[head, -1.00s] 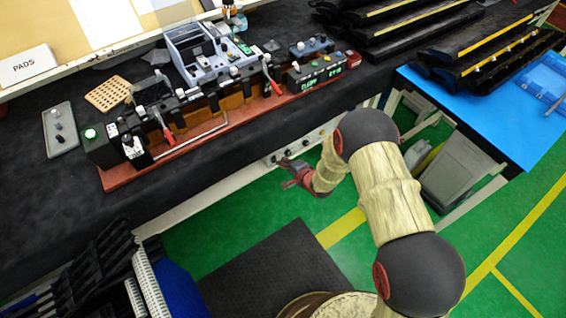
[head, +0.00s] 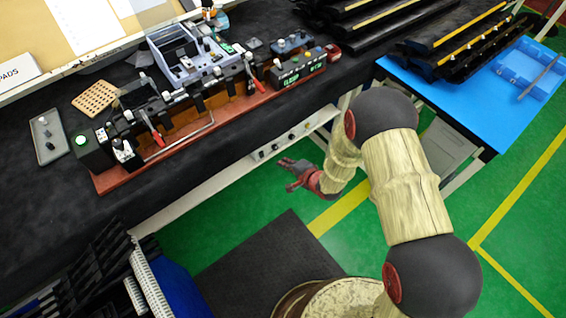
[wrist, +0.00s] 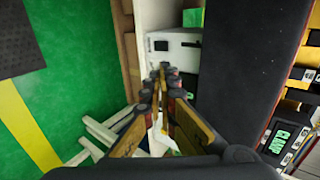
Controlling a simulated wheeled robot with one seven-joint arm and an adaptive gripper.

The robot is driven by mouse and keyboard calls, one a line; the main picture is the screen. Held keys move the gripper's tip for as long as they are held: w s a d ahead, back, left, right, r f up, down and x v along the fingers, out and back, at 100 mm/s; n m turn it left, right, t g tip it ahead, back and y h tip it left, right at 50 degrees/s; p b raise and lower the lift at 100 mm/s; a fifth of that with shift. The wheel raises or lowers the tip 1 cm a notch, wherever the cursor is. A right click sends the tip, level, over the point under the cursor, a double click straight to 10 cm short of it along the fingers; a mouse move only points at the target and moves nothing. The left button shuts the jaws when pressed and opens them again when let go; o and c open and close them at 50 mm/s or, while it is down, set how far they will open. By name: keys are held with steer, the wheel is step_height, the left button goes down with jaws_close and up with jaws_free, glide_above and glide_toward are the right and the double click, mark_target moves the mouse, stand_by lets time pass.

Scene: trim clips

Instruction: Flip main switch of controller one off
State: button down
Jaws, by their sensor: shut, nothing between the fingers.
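A pale controller unit (head: 277,148) with small dark knobs or switches hangs under the front edge of the black bench. In the wrist view a white box face (wrist: 178,53) with a small black rectangular switch (wrist: 161,45) lies ahead of the fingertips. I cannot read any label telling which one is controller one, nor the switch's position. My gripper (head: 285,174) is in front of and below the bench edge, apart from the unit in the head view. In the wrist view my gripper (wrist: 162,75) has its fingers drawn together, empty, with the tips just below the switch in the picture.
The black bench top (head: 45,190) carries a red-based fixture (head: 110,178) with clamps and a green-lit display box (head: 298,70). The dark bench edge (wrist: 240,75) runs close on the right in the wrist view. A blue table (head: 440,95) stands right.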

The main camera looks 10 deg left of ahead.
steer(key=shift+t+y, duration=0.6)
steer(key=shift+y, duration=0.1)
steer(key=f, duration=0.1)
steer(key=s+d+f, duration=0.1)
steer(key=f, duration=0.1)
steer(key=s+d+f+b, duration=0.1)
steer(key=shift+f, duration=0.15)
steer(key=b, duration=0.4)
glide_toward(261, 155)
steer(key=w+a+f, duration=0.2)
steer(key=w+f, duration=0.2)
steer(key=f, duration=0.1)
steer(key=shift+w+a+r, duration=0.2)
steer(key=shift+w+a, duration=0.25)
steer(key=shift+a, duration=0.1)
